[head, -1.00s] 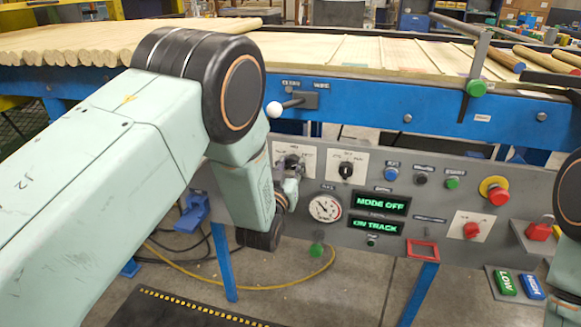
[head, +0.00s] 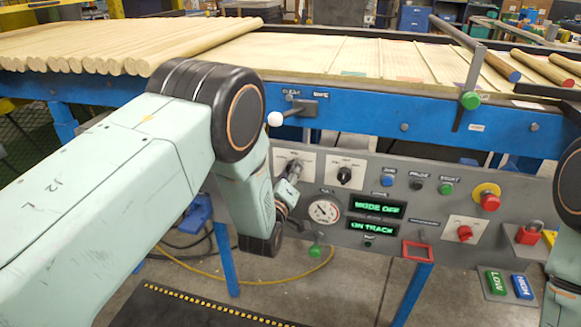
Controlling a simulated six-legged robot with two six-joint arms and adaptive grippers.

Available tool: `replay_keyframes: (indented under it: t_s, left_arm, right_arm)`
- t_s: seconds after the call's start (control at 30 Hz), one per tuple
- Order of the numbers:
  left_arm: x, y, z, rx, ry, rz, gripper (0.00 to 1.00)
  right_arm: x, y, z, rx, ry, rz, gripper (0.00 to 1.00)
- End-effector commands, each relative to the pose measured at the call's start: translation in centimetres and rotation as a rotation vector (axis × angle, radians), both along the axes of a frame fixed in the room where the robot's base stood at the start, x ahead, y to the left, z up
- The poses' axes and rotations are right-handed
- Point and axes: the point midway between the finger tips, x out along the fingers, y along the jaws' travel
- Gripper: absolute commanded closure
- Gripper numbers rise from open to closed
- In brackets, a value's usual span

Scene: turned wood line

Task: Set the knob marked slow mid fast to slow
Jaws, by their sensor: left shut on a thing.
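My left gripper (head: 292,172) is at the left end of the grey control panel (head: 395,227), shut on the knob of the leftmost white plate (head: 308,161). My gripper and wrist hide most of that knob, and its pointer cannot be seen. The plate's small lettering is too blurred to read. To its right, a black knob (head: 344,175) stands free on a second white plate, its marks also too small to read. My right arm shows at the right edge, but its gripper is out of view.
A round gauge (head: 324,211) and two green displays (head: 377,208) reading MODE OFF and ON TRACK sit below the knobs. A white-balled lever (head: 276,119) sticks out just above my left gripper. Buttons and a red emergency stop (head: 489,201) lie to the right.

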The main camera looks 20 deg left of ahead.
Motion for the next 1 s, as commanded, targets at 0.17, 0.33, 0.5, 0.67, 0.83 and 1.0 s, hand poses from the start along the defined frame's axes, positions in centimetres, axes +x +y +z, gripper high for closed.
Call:
replay_keyframes:
  t_s: [0.17, 0.33, 0.5, 0.67, 0.83, 1.0]
  left_arm:
    - [-0.1, 0.0, 0.1, -0.167, 0.003, 0.0, 0.99]
    - [0.0, 0.0, 0.1, -0.328, 0.002, 0.001, 0.99]
    - [0.0, 0.0, 0.1, -0.49, 0.002, 0.0, 0.99]
    - [-0.1, 0.0, 0.0, -0.641, 0.003, 0.001, 0.99]
    - [0.0, 0.0, 0.0, -0.802, 0.002, 0.0, 0.99]
    - [0.0, 0.0, 0.0, -0.959, 0.002, 0.0, 0.99]
  right_arm:
    - [0.0, 0.0, 1.2, 0.0, 0.0, 0.0, 0.6]
    - [0.0, 0.0, 2.0, 0.0, 0.0, 0.0, 0.6]
    - [0.0, 0.0, 2.8, 0.0, 0.0, 0.0, 0.6]
    - [0.0, 0.0, 3.5, 0.0, 0.0, 0.0, 0.6]
    - [0.0, 0.0, 4.2, 0.0, 0.0, 0.0, 0.6]
    - [0.0, 0.0, 4.8, 0.0, 0.0, 0.0, 0.6]
